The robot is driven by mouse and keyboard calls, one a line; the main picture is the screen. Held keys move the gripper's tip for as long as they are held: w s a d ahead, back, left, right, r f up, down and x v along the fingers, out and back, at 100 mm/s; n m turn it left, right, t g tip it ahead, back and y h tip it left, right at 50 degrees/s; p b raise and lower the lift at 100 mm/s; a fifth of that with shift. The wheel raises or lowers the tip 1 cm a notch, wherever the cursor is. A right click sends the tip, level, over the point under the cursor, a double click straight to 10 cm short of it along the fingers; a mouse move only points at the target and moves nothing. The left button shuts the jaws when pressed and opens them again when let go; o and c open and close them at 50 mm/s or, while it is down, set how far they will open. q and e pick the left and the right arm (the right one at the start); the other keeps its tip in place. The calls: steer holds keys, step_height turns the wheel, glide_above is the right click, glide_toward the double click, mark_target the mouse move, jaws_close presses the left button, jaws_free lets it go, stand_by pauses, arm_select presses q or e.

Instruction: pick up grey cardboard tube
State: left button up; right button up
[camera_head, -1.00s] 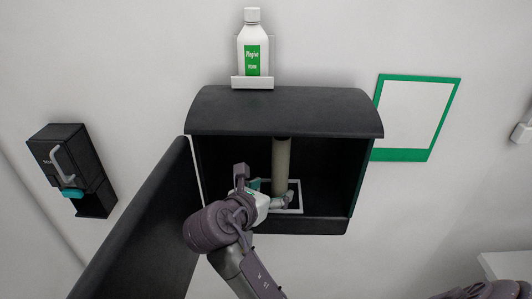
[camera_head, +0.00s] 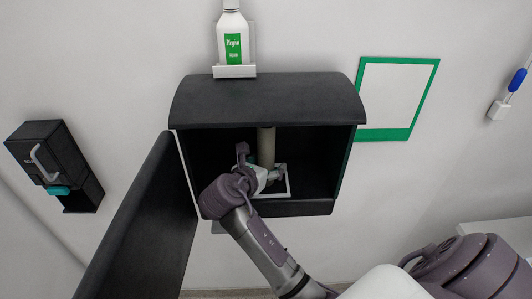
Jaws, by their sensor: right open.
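The grey cardboard tube (camera_head: 266,146) stands upright inside the open black wall cabinet (camera_head: 268,100). Its top is hidden behind the cabinet's upper edge and its lower end is hidden by my gripper. My right gripper (camera_head: 267,175) is inside the cabinet at the tube's lower part. It is open, with a finger showing on the right side of the tube and a teal part on the left. I cannot tell whether the fingers touch the tube. My left gripper is not in view.
The cabinet door (camera_head: 140,225) hangs open at the left. A white bottle (camera_head: 232,35) stands on a small holder above. A black dispenser (camera_head: 62,160) hangs at the left and a green-edged board (camera_head: 385,134) at the right.

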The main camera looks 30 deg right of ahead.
steer(key=c, duration=1)
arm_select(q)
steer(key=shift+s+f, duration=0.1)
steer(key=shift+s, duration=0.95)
arm_select(e)
steer(key=shift+c, duration=0.3)
steer(key=shift+r, duration=0.1)
